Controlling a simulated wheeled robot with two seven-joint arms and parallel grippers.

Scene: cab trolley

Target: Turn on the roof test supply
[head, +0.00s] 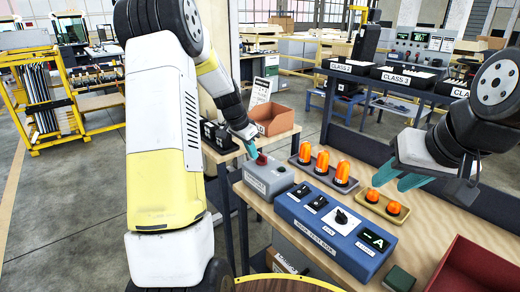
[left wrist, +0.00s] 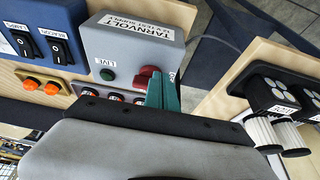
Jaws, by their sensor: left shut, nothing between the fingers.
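The grey test supply box (head: 268,178) stands on the wooden bench, left of the blue test box. My right gripper (head: 398,178) is open and empty above the bench's right side.
The blue test box (head: 330,232) has two black rocker switches, a rotary knob and a display. Orange beacons (head: 322,162) stand in a tray behind it, with small orange lamps (head: 393,207) to the right. A brown bin (head: 272,121) and a dark red tray (head: 475,268) are nearby.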

